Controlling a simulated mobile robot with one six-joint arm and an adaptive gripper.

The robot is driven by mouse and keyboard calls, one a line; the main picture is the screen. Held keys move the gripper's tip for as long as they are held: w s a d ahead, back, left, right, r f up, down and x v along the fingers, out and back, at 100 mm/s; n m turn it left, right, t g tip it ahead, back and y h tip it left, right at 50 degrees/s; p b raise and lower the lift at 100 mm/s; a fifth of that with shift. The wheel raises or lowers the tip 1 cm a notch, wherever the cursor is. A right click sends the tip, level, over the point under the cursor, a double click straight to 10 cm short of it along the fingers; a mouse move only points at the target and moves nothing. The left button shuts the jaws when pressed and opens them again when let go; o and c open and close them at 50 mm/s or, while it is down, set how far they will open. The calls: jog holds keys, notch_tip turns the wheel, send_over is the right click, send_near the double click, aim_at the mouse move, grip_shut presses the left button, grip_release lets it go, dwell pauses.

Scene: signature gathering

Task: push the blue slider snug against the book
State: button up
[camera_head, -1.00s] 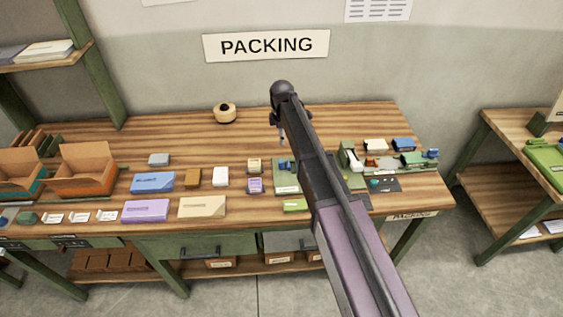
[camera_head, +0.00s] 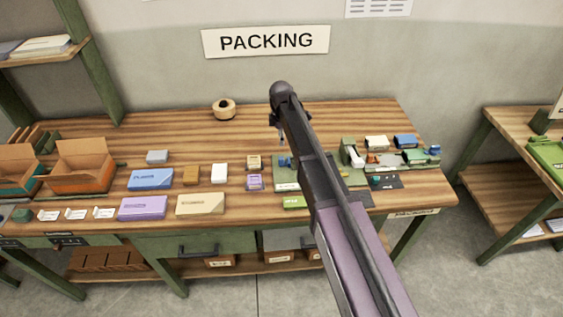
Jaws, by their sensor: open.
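A small blue piece (camera_head: 285,161), likely the blue slider, sits on a green board (camera_head: 285,185) at the right middle of the packing bench. My arm covers the right part of that board. I cannot make out the book, which may be hidden behind the arm. My gripper (camera_head: 281,143) is small and partly hidden by the wrist. It points down just above and behind the blue piece, open. I cannot tell whether it touches the piece.
Blue, purple and tan boxes stand on the bench (camera_head: 190,133) left of the board. A tape roll (camera_head: 224,109) stands at the back. Open cartons (camera_head: 80,168) are at the left. A green device (camera_head: 352,153) and small parts lie right of my arm. The back middle is clear.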

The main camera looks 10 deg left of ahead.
aim_at(281, 158)
jog(key=shift+f+b, duration=5.35)
jog(key=shift+f, duration=0.3)
grip_shut()
